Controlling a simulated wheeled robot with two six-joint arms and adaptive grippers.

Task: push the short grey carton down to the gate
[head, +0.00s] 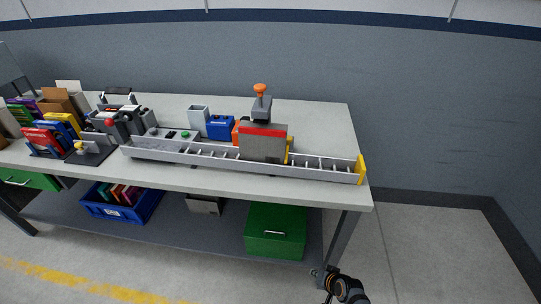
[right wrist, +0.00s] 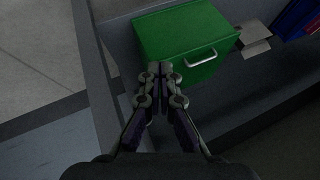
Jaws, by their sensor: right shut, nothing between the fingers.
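A grey carton (head: 262,147) with a red band near its top stands on a long roller track (head: 215,157) on the workbench, right of the track's middle. A yellow end piece (head: 361,169), which looks like the gate, closes the track's right end. Several bare rollers lie between the two. My right gripper (head: 325,284) is low in front of the bench's right leg, well below the carton and apart from it. In the right wrist view its fingers (right wrist: 160,70) are together and empty, with a green box behind them. My left gripper is out of view.
A grey device with an orange knob (head: 260,88) rises just behind the carton; whether they touch is unclear. Bins and tools crowd the workbench's (head: 320,118) left side. A green box (head: 275,232) and a blue crate (head: 122,210) sit on the lower shelf. Floor to the right is clear.

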